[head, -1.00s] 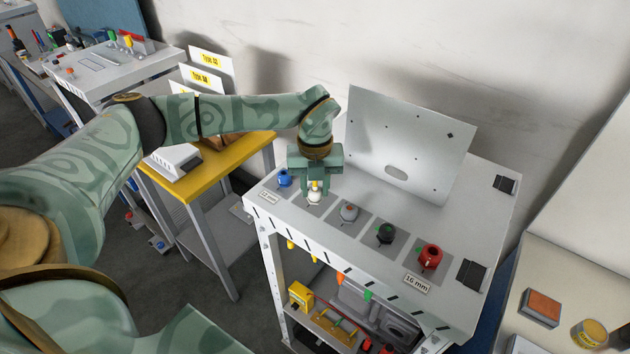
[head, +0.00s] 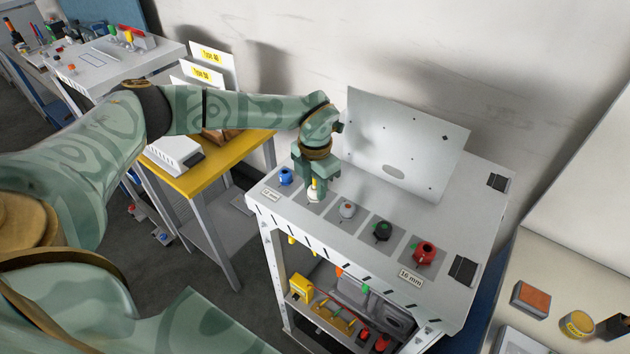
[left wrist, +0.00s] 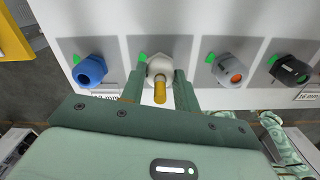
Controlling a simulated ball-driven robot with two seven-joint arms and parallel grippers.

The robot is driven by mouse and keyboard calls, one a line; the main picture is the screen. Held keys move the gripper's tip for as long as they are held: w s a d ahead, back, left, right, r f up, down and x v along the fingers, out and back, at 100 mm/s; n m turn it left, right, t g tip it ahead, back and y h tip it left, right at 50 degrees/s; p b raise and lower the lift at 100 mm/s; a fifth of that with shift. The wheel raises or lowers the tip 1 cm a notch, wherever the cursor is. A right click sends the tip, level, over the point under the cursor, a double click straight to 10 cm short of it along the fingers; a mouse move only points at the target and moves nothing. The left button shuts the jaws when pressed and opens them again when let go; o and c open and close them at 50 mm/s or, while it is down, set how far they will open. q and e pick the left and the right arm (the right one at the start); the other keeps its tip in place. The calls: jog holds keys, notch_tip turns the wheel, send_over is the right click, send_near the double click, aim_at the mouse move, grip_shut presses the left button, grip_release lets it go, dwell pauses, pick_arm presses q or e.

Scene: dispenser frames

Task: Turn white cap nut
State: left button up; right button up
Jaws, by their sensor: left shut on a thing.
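The white cap nut (head: 314,194) sits on its grey square on the white dispenser top (head: 452,206), second from the left in a row of coloured cap nuts. It also shows in the left wrist view (left wrist: 159,68), with a yellow pin standing out of its middle. My left gripper (head: 315,188) is over it from above, and its fingers are shut on the nut, one on each side. In the left wrist view the fingers (left wrist: 160,90) flank the nut. A green mark shows at the nut's upper left. My right gripper is not in view.
A blue nut (head: 285,176) stands close on the left. Grey (head: 347,210), black (head: 382,231) and red (head: 424,253) nuts stand to the right. An upright grey panel (head: 404,145) rises behind. A yellow-topped table (head: 212,176) is at the left.

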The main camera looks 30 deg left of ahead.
pick_arm(q)
jog(key=shift+w+r+m+p, duration=0.1)
jog(key=shift+m+p, duration=0.2)
jog(key=shift+m, duration=0.8)
jog(key=o, duration=1)
notch_tip(320, 180, up, 16)
jog(key=b, duration=0.2)
jog(key=shift+r+b, duration=0.1)
jog(key=shift+b, duration=0.2)
